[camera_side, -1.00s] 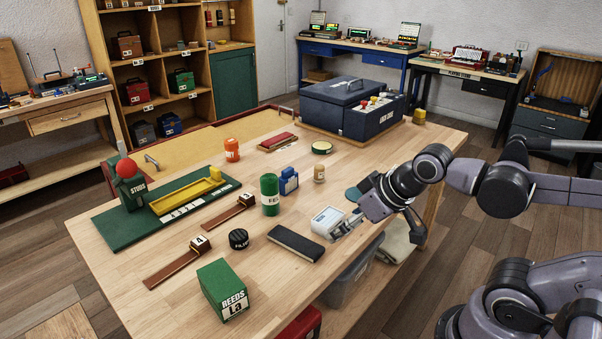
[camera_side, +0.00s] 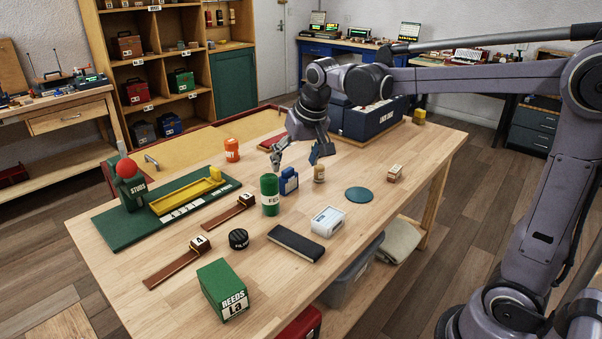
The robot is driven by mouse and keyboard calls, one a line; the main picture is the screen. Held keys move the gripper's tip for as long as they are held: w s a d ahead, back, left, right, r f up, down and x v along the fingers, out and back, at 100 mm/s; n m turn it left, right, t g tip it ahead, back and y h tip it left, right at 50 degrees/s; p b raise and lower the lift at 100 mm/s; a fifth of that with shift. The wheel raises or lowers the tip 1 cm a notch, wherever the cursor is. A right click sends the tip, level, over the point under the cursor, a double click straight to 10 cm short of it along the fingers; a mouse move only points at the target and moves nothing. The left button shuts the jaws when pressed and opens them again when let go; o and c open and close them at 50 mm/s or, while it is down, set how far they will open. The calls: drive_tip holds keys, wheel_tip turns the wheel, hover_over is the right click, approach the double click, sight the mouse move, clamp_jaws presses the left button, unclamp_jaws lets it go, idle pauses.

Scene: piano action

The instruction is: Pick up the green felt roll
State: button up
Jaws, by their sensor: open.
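The green felt roll (camera_side: 270,196) is an upright green cylinder with a pale label, standing on the wooden table near its middle. My gripper (camera_side: 296,158) is open and empty. It hangs pointing down, above and slightly right of the roll in the side view, with its fingers spread. The left finger shows just above the roll's top in the picture; I see no contact, and the depth between them is hard to tell.
A blue container (camera_side: 289,181) stands close on the roll's right, and a small bottle (camera_side: 319,173) farther right. An orange jar (camera_side: 232,150) stands behind left. A black puck (camera_side: 238,239) and a dark block (camera_side: 296,243) lie in front. A teal disc (camera_side: 359,194) lies right.

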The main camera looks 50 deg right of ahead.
sight(270, 178)
drive_tip(key=w+d+f+m+g, duration=0.1)
drive_tip(key=w+d+f, duration=0.1)
drive_tip(key=w, duration=0.3)
drive_tip(key=w+d+f+m+g, duration=0.1)
drive_tip(key=w+f+m, duration=0.1)
drive_tip(key=w+f, duration=0.2)
drive_tip(key=w+d+f+m, duration=0.1)
drive_tip(key=w+d+f, duration=0.1)
drive_tip(key=w+f, duration=0.2)
drive_tip(key=shift+w+d+m+g, duration=0.15)
drive_tip(key=shift+w+d+g, duration=0.05)
drive_tip(key=shift+w, duration=0.4)
drive_tip(key=shift+w+d+m+g, duration=0.15)
drive_tip(key=shift+w+g, duration=0.05)
drive_tip(key=shift+w, duration=0.4)
drive_tip(key=shift+w+d+f+h, duration=0.2)
drive_tip(key=shift+f+h, duration=0.1)
drive_tip(key=shift+f, duration=0.3)
drive_tip(key=f, duration=0.4)
drive_tip(key=shift+w+d+f, duration=0.2)
drive_tip(key=shift+w, duration=0.05)
drive_tip(key=shift+w+f, duration=0.2)
drive_tip(key=shift+f, duration=1.35)
drive_tip(key=shift+w+f, duration=0.15)
drive_tip(key=shift+f, duration=1.4)
drive_tip(key=c, duration=1.1)
